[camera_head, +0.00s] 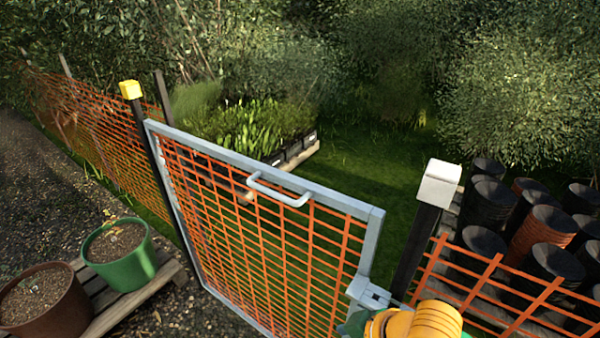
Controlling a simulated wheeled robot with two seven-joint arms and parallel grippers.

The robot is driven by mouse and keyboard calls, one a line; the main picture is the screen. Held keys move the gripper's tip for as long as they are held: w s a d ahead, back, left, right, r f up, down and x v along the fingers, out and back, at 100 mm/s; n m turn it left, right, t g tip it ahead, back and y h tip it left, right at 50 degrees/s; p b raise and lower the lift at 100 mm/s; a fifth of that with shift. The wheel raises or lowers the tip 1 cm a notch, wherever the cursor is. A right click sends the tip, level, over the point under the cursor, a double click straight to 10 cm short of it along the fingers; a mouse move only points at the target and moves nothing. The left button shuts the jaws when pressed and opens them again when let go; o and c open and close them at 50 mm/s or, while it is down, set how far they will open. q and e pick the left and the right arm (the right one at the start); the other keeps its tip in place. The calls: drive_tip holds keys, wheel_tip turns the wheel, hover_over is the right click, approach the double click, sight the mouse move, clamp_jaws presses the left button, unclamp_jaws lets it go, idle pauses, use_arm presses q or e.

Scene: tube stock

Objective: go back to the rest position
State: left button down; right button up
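A grey-framed gate (265,170) with orange mesh and a pale handle (278,189) stands between a dark post with a yellow cap (131,90) and one with a white cap (438,183). A gap with grass behind it shows between the gate's right edge and the white-capped post. A grey box-like fitting (370,292) is at the gate's lower right. A yellow-orange rounded part (425,321), apparently of my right arm, is at the bottom edge near that fitting. Its fingers cannot be made out. My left gripper is not in view.
A green pot (121,268) and a brown pot (48,303) stand on a pallet at lower left. Black pots (490,203) stand behind orange mesh fencing at right. Trays of plants (250,130) are beyond the gate.

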drive_tip(key=s+d+f+m+h, duration=0.5)
drive_tip(key=s+d+f+m, duration=0.3)
drive_tip(key=s+d+f, duration=0.3)
wheel_tip(320, 180, down, 15)
drive_tip(key=g, duration=0.1)
drive_tip(key=s+d+f+g, duration=0.1)
drive_tip(key=s+f, duration=1)
drive_tip(key=s, duration=0.2)
drive_tip(key=shift+s+d+f+n+g, duration=0.15)
drive_tip(key=shift+d+f+n+g, duration=0.05)
drive_tip(key=shift+d+n+g, duration=0.1)
drive_tip(key=shift+a, duration=0.1)
